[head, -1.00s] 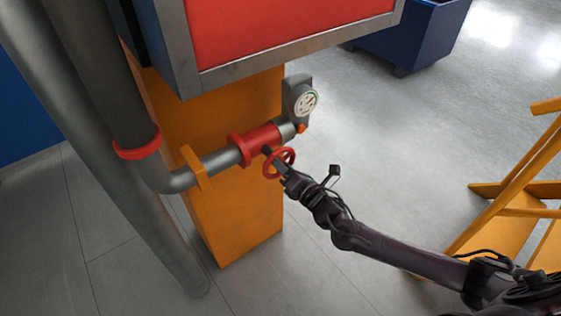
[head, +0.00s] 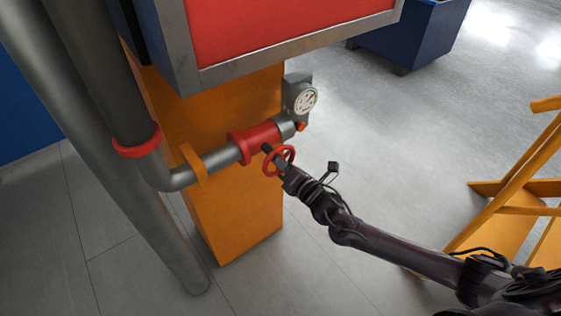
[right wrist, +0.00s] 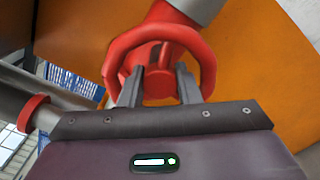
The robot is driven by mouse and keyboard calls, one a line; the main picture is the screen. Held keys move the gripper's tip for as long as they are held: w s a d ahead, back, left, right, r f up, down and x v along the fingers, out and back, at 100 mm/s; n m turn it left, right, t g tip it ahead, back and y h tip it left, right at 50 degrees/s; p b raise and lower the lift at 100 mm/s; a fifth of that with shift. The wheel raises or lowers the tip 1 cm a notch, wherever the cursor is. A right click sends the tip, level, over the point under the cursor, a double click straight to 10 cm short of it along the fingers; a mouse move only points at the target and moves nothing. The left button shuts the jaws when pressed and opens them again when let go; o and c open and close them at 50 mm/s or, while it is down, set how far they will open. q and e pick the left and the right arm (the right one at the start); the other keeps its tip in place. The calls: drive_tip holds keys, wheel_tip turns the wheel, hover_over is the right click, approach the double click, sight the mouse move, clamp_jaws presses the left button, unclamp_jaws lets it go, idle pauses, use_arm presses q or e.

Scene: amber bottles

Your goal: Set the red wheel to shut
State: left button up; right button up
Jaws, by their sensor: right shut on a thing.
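The red wheel (head: 279,161) is a small handwheel on the red valve body (head: 259,141) of a grey pipe. In the right wrist view the wheel's ring (right wrist: 209,62) circles around my gripper's fingers. My right gripper (head: 284,165) reaches the wheel from the lower right. In the right wrist view its two fingers (right wrist: 160,86) stand on either side of the red hub, shut on it inside the ring. The fingers hide part of the hub and lower rim. My left gripper is not in view.
A round gauge (head: 306,99) sits at the pipe's end, above the wheel. An orange post (head: 245,215) stands behind the pipe. Thick grey pipes (head: 150,215) run down at left. A yellow wooden frame (head: 505,195) stands at right. Open floor lies between.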

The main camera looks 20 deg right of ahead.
drive_tip(key=m, duration=0.6)
drive_tip(key=shift+f+b, duration=0.1)
drive_tip(key=shift+b, duration=0.25)
drive_tip(key=m, duration=1)
drive_tip(key=shift+m, duration=0.4)
drive_tip(key=m, duration=0.5)
drive_tip(key=shift+f+m, duration=0.1)
drive_tip(key=shift+m, duration=0.2)
drive_tip(key=o, duration=0.7)
